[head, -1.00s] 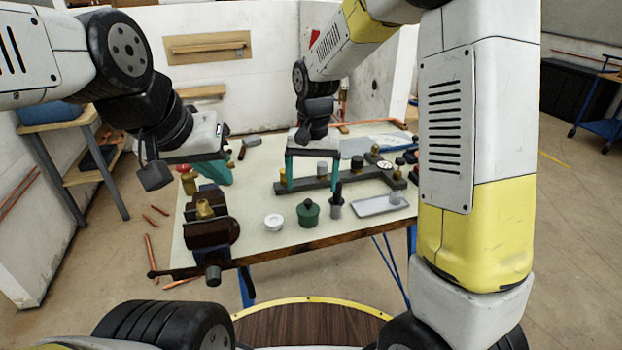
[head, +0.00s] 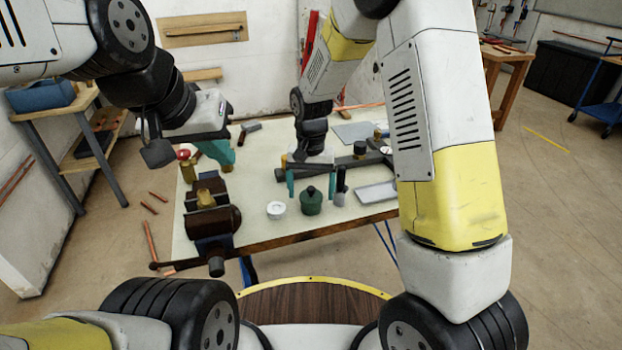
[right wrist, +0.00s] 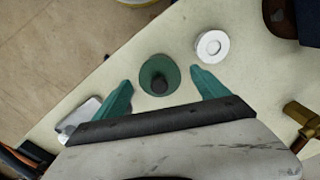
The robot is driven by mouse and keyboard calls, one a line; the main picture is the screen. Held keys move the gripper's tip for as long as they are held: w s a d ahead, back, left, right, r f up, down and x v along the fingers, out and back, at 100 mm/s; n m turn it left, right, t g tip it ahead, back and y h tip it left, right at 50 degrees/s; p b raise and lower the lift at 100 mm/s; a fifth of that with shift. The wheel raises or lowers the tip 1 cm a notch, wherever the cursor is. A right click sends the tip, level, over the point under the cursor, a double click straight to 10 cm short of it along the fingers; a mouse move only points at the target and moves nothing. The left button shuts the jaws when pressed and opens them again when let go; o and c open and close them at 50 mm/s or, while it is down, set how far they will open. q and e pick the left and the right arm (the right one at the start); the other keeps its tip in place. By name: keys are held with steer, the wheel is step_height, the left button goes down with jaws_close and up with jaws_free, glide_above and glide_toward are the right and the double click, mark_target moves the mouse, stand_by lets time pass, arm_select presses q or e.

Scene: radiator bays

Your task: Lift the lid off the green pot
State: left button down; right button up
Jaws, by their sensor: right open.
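The green pot (head: 311,206) stands upright near the front edge of the table. Its green lid with a dark knob (head: 311,190) is on top. In the right wrist view the lid (right wrist: 171,75) is seen from above, between the fingertips in the picture. My right gripper (head: 315,192) is open and empty, fingers pointing down, just behind and above the pot; I see no contact. It also shows in the right wrist view (right wrist: 162,77). My left gripper (head: 226,160) hangs over the table's left part; its finger gap is not clear.
A white round piece (head: 276,210) sits left of the pot. A dark vise (head: 210,217) is at the table's left edge. A grey tray (head: 376,192) lies to the right. A dark bar fixture (head: 362,161) is behind. Bare tabletop (head: 259,190) shows between the vise and the pot.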

steer(key=c, duration=1.4)
